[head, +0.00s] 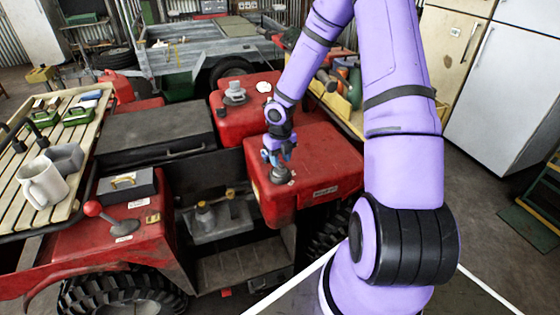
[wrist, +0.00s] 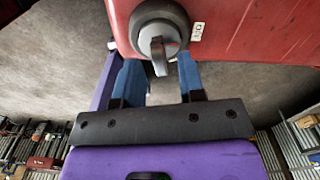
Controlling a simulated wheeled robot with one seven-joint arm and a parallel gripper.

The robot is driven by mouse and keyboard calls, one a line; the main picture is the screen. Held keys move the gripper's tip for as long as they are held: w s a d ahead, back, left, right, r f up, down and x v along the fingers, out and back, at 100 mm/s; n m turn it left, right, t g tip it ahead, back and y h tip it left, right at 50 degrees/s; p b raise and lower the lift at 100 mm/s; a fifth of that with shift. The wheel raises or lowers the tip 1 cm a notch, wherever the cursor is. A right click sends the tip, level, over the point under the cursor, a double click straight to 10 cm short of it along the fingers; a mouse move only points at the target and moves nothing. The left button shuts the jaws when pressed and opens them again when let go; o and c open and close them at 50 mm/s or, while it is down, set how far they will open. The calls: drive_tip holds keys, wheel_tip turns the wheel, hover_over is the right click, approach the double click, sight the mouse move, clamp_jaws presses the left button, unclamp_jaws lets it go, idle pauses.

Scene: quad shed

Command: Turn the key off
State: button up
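The key (wrist: 158,50) is a grey tab standing out of a round dark switch (wrist: 160,22) on the red quad body. In the head view the switch (head: 281,176) sits on the front corner of the red box-shaped panel (head: 325,165). My gripper (wrist: 159,68) is open, with one blue finger on each side of the key in the wrist view. Gaps show between the key and both fingers. In the head view my gripper (head: 278,156) is just above the switch and hides part of it.
A small label (wrist: 197,32) is beside the switch, its text hard to read. A red-knobbed lever (head: 92,209) stands on the left fender. An open compartment (head: 235,265) lies left of the panel.

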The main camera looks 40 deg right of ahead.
drive_tip(key=shift+r, duration=3.25)
drive_tip(key=shift+r, duration=0.1)
drive_tip(key=s+a+r+m+t+h, duration=0.1)
drive_tip(key=s+a+r+m, duration=0.15)
drive_tip(key=r+m, duration=0.4)
drive_tip(key=s+a+r+m+h, duration=0.1)
drive_tip(key=s+a+r+m, duration=0.1)
drive_tip(key=s+r+m, duration=0.35)
drive_tip(key=s+a+r+m+t+h, duration=0.1)
drive_tip(key=s+a+r+m, duration=0.1)
drive_tip(key=r+m, duration=0.6)
drive_tip(key=s+a+r+m+t+y, duration=0.1)
drive_tip(key=s+a+r+m, duration=0.2)
drive_tip(key=s+r+m, duration=0.3)
drive_tip(key=s+a+r+m+t+y, duration=0.2)
drive_tip(key=s+r+m, duration=0.4)
drive_tip(key=s+m, duration=0.3)
drive_tip(key=shift+s+a, duration=0.75)
drive_tip(key=shift+a, duration=0.1)
drive_tip(key=shift+r, duration=0.1)
